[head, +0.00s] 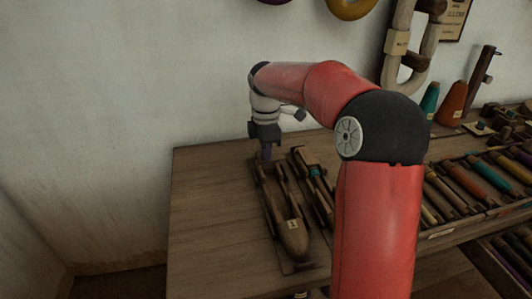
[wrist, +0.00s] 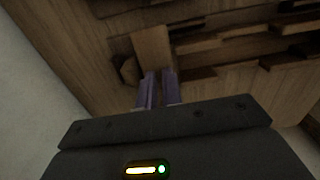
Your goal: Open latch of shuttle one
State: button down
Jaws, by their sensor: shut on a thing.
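Shuttle one (head: 290,237), a dark wooden boat shape with a pale tag near its pointed front end, lies in a wooden holder on the table. My gripper (head: 266,156) points down at the shuttle's far end. In the wrist view my two purple fingers (wrist: 159,76) are close together, shut on a small part at that end, which seems to be the latch; the fingers hide most of it. A lighter wooden block (wrist: 152,46) shows just beyond the fingertips. I cannot tell how far the latch is turned.
A rack of coloured bobbins (head: 470,180) and thread cones (head: 453,104) stand further right, partly behind my arm. The table's left part (head: 215,205) is clear; a wall is behind.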

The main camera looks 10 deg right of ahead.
dwell(0.3)
jog(key=c, duration=1.8)
grip_release()
jog(key=shift+r, duration=0.1)
notch_tip(320, 180, up, 7)
jog(key=shift+r, duration=0.3)
